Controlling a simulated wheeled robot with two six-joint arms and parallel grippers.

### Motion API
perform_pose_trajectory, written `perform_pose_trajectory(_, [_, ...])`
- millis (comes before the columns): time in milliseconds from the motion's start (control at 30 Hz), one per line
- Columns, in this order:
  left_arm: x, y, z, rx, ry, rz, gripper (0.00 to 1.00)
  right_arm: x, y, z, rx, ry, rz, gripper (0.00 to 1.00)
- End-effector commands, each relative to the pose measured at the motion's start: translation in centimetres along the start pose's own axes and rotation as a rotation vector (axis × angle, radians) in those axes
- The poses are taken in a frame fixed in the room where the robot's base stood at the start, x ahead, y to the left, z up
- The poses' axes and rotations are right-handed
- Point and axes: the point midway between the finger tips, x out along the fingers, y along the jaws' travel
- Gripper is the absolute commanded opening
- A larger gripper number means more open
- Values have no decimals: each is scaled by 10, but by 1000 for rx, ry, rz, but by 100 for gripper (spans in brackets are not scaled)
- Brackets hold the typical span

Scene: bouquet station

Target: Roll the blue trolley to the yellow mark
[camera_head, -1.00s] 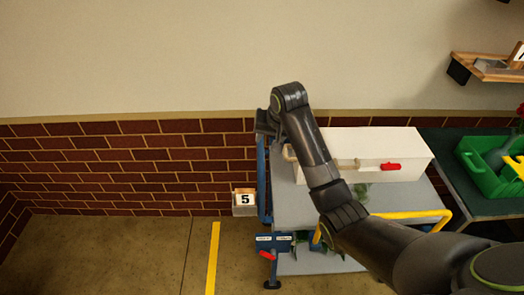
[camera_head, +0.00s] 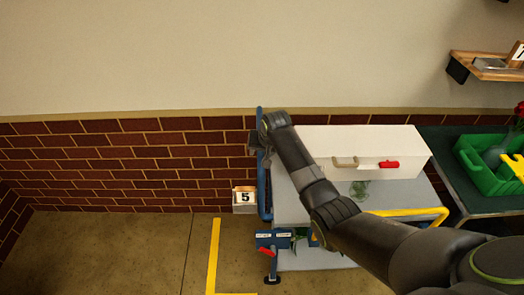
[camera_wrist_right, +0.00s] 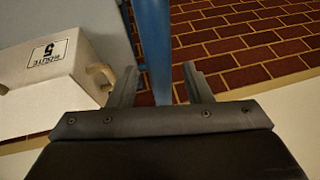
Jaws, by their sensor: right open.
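The blue trolley (camera_head: 285,208) stands against the brick wall, with a grey top, a lower shelf and a blue upright handle bar on its left end. The bar also shows in the right wrist view (camera_wrist_right: 153,45). My right gripper (camera_head: 258,147) is at that bar. In the wrist view its fingers (camera_wrist_right: 160,82) are apart, with the bar seen between them; whether they touch it I cannot tell. The yellow mark (camera_head: 213,255) is an L-shaped line on the floor, left of the trolley. My left gripper is out of view.
A white box (camera_head: 400,143) with a beige handle and red latch sits on the trolley. A number 5 sign (camera_head: 244,197) is by the wall. A dark green table (camera_head: 460,193) with a green crate (camera_head: 478,175) stands right. The floor left is clear.

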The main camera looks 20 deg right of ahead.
Motion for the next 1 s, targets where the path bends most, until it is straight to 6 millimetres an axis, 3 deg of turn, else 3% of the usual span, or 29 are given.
perform_pose_trajectory(200, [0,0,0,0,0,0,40,0,0,0,0,0,0,45])
perform_pose_trajectory(567, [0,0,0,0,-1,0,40,0,0,0,0,0,0,0])
perform_pose_trajectory(1000, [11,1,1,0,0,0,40,6,-6,-6,0,0,-2,0])
